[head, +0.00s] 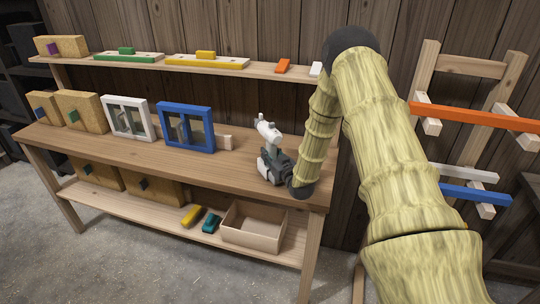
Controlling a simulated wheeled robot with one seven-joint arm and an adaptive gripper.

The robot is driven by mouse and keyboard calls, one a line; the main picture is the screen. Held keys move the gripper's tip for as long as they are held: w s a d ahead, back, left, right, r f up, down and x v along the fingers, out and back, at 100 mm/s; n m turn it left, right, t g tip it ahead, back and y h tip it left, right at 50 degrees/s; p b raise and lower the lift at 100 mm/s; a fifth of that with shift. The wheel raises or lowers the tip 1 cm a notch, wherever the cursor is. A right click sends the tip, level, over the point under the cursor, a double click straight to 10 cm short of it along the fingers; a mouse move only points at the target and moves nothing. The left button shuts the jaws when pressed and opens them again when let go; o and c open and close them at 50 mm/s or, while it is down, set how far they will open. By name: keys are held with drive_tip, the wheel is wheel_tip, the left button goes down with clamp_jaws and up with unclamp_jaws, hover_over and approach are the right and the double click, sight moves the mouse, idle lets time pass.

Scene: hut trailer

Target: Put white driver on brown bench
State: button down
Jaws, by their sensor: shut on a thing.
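The white driver (268,131) shows upright over the right end of the brown bench (110,142), with its white and grey upper part standing clear. My gripper (273,160), dark grey and small in the head view, is at the driver's lower part and is shut on it. The gripper and my wrist hide part of the driver's lower end. I cannot tell whether the driver's base touches the bench top or hangs just above it.
A blue-framed window (186,146), a white-framed window (113,128) and tan blocks (80,117) stand on the bench. An open box (235,237) is on the lower shelf. A rack with an orange bar (470,116) stands right. The bench front is clear.

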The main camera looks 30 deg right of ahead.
drive_tip(key=shift+f, duration=0.35)
drive_tip(key=c, duration=1.1)
unclamp_jaws()
drive_tip(key=shift+f, duration=0.1)
drive_tip(key=shift+s, duration=0.1)
drive_tip(key=s+b, duration=0.1)
drive_tip(key=s, duration=0.3)
drive_tip(key=s+b, duration=0.1)
drive_tip(key=s, duration=0.3)
drive_tip(key=s+a+b, duration=0.1)
drive_tip(key=s, duration=0.3)
